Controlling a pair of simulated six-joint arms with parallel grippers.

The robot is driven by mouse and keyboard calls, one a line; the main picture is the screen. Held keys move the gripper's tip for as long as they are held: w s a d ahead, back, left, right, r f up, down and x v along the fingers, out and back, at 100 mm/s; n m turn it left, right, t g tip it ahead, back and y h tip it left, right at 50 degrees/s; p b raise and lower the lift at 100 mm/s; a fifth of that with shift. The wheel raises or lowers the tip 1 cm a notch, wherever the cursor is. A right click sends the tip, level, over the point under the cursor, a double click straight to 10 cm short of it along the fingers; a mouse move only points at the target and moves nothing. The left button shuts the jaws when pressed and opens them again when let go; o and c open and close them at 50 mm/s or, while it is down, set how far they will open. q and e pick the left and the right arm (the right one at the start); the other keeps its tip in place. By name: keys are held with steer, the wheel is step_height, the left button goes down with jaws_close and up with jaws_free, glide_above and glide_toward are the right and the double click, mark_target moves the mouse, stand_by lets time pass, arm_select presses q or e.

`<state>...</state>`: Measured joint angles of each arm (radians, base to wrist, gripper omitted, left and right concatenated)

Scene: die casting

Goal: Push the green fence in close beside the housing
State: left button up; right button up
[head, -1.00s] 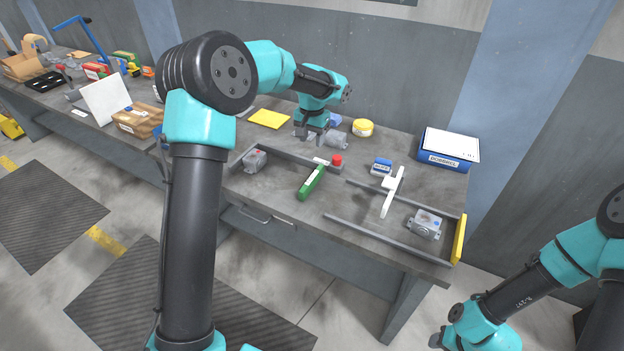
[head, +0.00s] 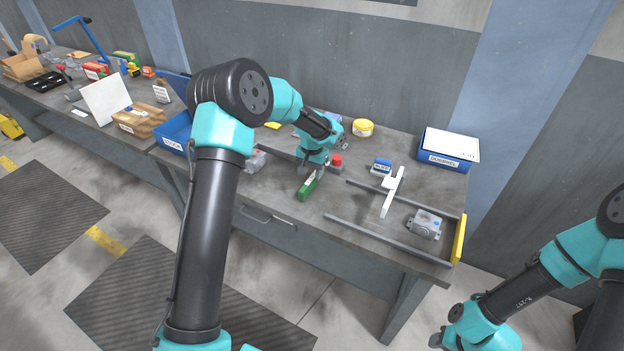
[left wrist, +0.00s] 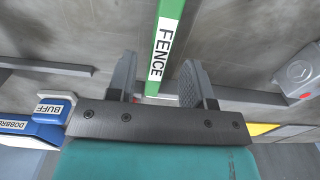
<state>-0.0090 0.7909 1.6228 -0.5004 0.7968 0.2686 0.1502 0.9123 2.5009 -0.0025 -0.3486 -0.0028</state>
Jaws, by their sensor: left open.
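The green fence (head: 307,188) is a bar lying on the bench, its near end toward the front edge. My left gripper (head: 311,172) is over its far end. In the left wrist view, my open fingers (left wrist: 160,85) are on either side of the fence (left wrist: 164,45), with a gap on both sides. A grey cast housing (head: 255,161) lies left of the fence, apart from it and partly hidden by my arm; in the left wrist view the housing (left wrist: 299,71) shows at the right. My right gripper (head: 440,339) is at the bottom, away from the bench.
A red knob (head: 336,160) is by the rail behind the fence. Right of the fence are a blue BUFF block (head: 381,167), a white T-shaped piece (head: 393,192) and another grey casting (head: 425,223) between two rails. A yellow round tin (head: 363,127) stands at the back.

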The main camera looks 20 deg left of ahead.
mark_target(312, 177)
arm_select(q)
steer(key=shift+f, duration=2)
steer(key=shift+c, duration=0.3)
jaws_close()
